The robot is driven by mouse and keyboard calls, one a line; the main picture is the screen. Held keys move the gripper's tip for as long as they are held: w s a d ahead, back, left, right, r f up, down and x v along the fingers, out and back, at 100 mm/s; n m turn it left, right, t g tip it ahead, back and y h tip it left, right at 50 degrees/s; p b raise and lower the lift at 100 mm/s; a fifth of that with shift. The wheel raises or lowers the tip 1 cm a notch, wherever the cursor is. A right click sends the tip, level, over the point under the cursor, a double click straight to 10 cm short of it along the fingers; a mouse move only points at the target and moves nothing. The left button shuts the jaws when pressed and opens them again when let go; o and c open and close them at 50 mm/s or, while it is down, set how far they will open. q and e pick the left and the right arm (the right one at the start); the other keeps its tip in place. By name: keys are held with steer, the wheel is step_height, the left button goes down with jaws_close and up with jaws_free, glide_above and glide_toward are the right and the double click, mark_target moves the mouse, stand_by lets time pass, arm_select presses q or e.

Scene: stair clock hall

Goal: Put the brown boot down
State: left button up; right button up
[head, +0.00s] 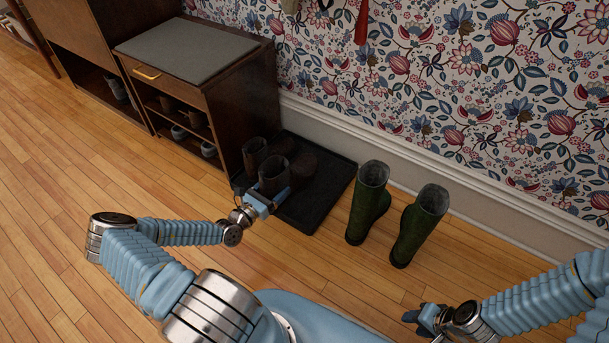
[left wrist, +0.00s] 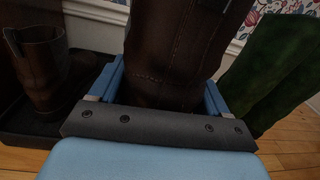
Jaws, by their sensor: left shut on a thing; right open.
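My left gripper (head: 270,197) is shut on a brown boot (head: 273,174), which is upright over the black boot tray (head: 313,212). The boot fills the space between the jaws in the left wrist view (left wrist: 180,55). Its sole is hidden, so I cannot tell whether it touches the tray. A second brown boot (head: 255,152) stands on the tray just behind it; in the left wrist view a brown boot (left wrist: 40,70) stands at the left. My right gripper (head: 415,318) is open and empty, low at the right, apart from everything.
Two green boots (head: 370,200) stand on the wood floor right of the tray. A dark shoe cabinet (head: 235,100) with a grey top and shoes on its shelves is left of the tray. The flowered wall (head: 440,90) is behind. The floor at left is clear.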

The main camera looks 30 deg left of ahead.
mark_target(306, 185)
arm_select(q)
steer(key=w+d+f, duration=0.1)
steer(key=w, duration=0.1)
steer(key=w+d+f+b, duration=0.1)
steer(key=w+f, duration=0.1)
steer(key=w, duration=0.1)
steer(key=w+d+f+b, duration=0.1)
steer(key=w, duration=0.2)
steer(key=shift+w+d+f, duration=0.25)
steer(key=shift+d+f, duration=0.05)
steer(key=shift+d, duration=0.1)
steer(key=w+f+b, duration=0.1)
steer(key=f, duration=0.1)
steer(key=w+d+f+b, duration=0.1)
steer(key=w+f, duration=0.1)
steer(key=shift+w+d+f+b, duration=0.2)
steer(key=shift+w+b, duration=0.05)
steer(key=shift+b, duration=0.1)
steer(key=f, duration=0.1)
steer(key=f+b, duration=0.2)
steer(key=shift+w+d+f, duration=0.1)
steer(key=shift+w+f, duration=0.15)
steer(key=shift+f, duration=0.15)
steer(key=o, duration=1.5)
